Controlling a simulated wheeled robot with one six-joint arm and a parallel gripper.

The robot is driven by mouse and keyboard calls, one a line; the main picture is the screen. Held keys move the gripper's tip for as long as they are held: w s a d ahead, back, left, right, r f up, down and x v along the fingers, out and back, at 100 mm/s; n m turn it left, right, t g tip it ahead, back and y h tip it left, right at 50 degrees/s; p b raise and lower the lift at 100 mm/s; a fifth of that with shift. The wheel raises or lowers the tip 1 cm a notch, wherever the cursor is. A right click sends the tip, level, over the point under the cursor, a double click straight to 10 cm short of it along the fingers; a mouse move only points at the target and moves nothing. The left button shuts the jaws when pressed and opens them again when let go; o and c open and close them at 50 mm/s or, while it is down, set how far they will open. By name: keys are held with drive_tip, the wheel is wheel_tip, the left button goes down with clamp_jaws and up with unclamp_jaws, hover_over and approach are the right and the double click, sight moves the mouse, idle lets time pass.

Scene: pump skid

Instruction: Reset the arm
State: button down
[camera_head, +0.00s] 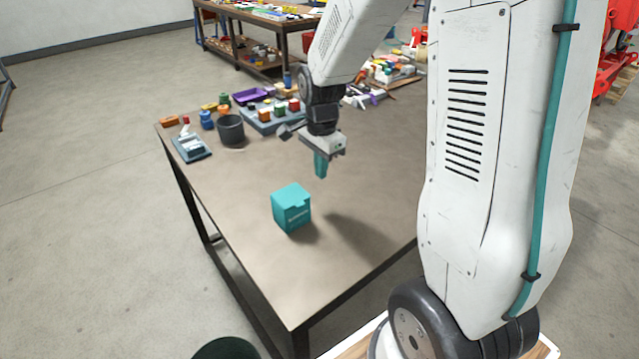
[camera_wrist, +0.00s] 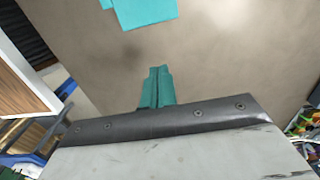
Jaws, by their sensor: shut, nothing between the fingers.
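My gripper (camera_head: 320,166) hangs from my white arm above the table, pointing down. Its teal fingers are shut together with nothing between them; they also show closed in the wrist view (camera_wrist: 157,86). A teal box (camera_head: 291,208) sits on the table, nearer the front edge than my gripper and a little left of it. The box also shows at the top of the wrist view (camera_wrist: 145,10), partly cut off and apart from the fingers.
The brown table (camera_head: 235,240) is clear around the box. At its far end stand a dark grey cup (camera_head: 230,130), a grey device (camera_head: 191,148), a purple tray (camera_head: 250,96) and a blue-grey tray (camera_head: 262,125) with coloured blocks. A cluttered bench (camera_head: 262,22) stands behind.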

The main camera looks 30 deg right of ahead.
drive_tip(key=shift+r, duration=0.7)
drive_tip(key=s+a+r+n, duration=0.2)
drive_tip(key=s+r+n, duration=0.2)
drive_tip(key=s, duration=0.4)
drive_tip(key=s+a+r+n, duration=0.3)
drive_tip(key=s+r+n, duration=0.2)
drive_tip(key=s+n, duration=0.2)
drive_tip(key=s+a+r+n+t, duration=0.1)
drive_tip(key=s+a+r+n, duration=0.2)
drive_tip(key=s, duration=0.6)
drive_tip(key=shift+a+r+n, duration=0.2)
drive_tip(key=shift+r+n, duration=1.05)
drive_tip(key=shift+n, duration=0.25)
drive_tip(key=shift+s, duration=0.1)
